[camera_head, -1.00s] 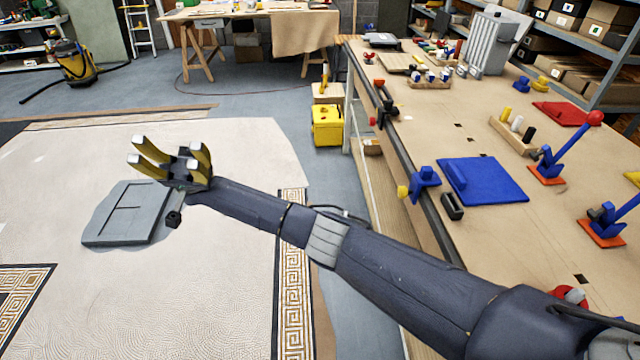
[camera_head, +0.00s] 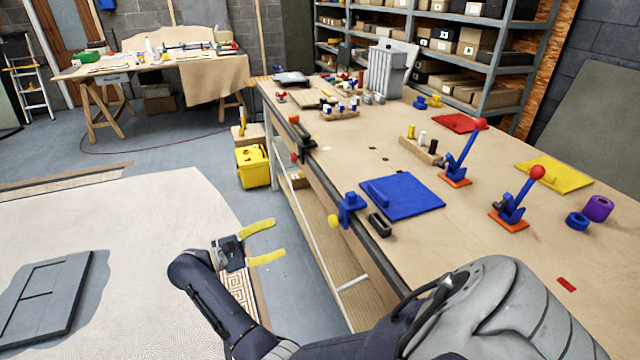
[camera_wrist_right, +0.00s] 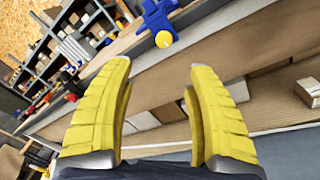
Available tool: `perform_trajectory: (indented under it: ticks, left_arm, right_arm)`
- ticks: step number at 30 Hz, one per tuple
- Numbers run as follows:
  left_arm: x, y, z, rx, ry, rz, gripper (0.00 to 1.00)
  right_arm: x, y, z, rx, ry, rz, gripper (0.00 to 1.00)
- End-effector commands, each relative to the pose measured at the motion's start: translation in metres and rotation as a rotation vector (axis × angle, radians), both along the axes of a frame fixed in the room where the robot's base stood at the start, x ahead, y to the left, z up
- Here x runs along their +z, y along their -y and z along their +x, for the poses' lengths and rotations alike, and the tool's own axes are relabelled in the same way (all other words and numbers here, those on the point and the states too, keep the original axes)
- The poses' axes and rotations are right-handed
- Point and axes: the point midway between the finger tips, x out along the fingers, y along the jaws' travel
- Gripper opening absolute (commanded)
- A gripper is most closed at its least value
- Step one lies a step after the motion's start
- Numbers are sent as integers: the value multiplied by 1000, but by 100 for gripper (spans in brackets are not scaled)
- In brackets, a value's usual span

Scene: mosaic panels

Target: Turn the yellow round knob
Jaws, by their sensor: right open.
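The yellow round knob (camera_head: 333,221) sits on the side of a blue clamp-like fixture (camera_head: 348,207) at the bench's left edge. In the right wrist view the yellow knob (camera_wrist_right: 164,39) shows at the top, beyond my fingertips, with the blue fixture (camera_wrist_right: 153,17) around and above it. My right gripper (camera_head: 268,240) has yellow fingers and is open and empty. It is left of the bench, to the left of the knob and apart from it. In the right wrist view its fingers (camera_wrist_right: 158,75) are spread wide with nothing between them. My left gripper is not in view.
The wooden workbench (camera_head: 340,150) carries a blue panel (camera_head: 402,196), a black block (camera_head: 380,225) beside the fixture, and blue levers with red balls (camera_head: 537,172). A yellow box (camera_head: 252,166) stands on the floor by the bench.

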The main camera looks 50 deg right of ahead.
Motion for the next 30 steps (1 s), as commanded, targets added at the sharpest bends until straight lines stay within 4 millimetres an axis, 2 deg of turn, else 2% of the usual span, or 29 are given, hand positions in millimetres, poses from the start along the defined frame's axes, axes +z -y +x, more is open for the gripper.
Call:
perform_trajectory:
  ticks: [3,8,24,30]
  left_arm:
    - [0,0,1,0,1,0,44]
    - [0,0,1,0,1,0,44]
    - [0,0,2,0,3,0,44]
    - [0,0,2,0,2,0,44]
  right_arm:
    - [-8,9,-7,-14,-3,22,55]
    - [-9,25,-13,-16,-4,22,55]
    - [-7,116,-46,-14,-3,18,55]
    - [-8,143,-56,-13,-3,19,55]
